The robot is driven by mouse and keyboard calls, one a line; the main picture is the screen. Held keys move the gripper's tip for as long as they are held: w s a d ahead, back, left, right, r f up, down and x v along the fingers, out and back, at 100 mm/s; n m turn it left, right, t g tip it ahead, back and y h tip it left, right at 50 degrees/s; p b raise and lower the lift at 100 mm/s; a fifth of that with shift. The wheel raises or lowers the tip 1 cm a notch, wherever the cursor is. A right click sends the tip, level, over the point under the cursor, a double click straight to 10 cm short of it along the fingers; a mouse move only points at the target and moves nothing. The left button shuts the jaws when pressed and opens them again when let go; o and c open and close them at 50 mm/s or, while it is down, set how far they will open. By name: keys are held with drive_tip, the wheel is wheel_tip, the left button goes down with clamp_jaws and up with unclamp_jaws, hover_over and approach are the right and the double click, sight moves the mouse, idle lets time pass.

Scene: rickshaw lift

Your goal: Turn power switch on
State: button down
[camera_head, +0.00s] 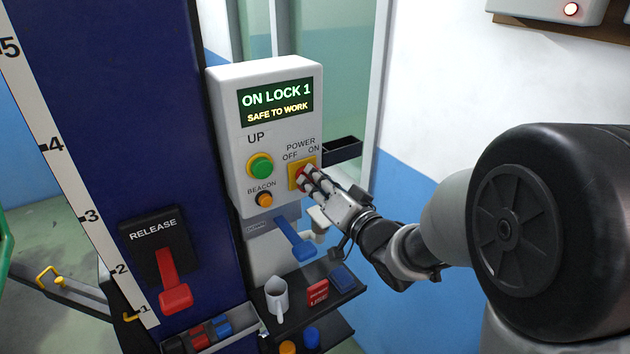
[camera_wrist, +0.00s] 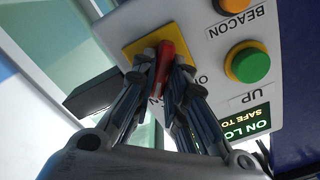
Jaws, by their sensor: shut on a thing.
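The power switch (camera_head: 301,171) is a red knob on a yellow plate, under the label POWER OFF ON on the white control box (camera_head: 240,180). My gripper (camera_head: 306,178) reaches it from the lower right and is shut on the red knob, covering part of it. In the wrist view, the red knob (camera_wrist: 167,62) stands between my two fingertips (camera_wrist: 163,70) in front of the yellow plate. The knob's exact angle against the OFF and ON marks is hard to tell. The display (camera_head: 276,100) is lit and reads ON LOCK 1, SAFE TO WORK.
A green UP button (camera_head: 261,166) and an orange BEACON button (camera_head: 264,199) sit left of the switch. A blue lever (camera_head: 295,238) hangs below the box. A red RELEASE lever (camera_head: 173,285) is on the blue column.

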drive_tip(key=c, duration=1.6)
unclamp_jaws()
drive_tip(key=v, duration=0.7)
drive_tip(key=shift+s, duration=0.2)
drive_tip(key=shift+d, duration=0.15)
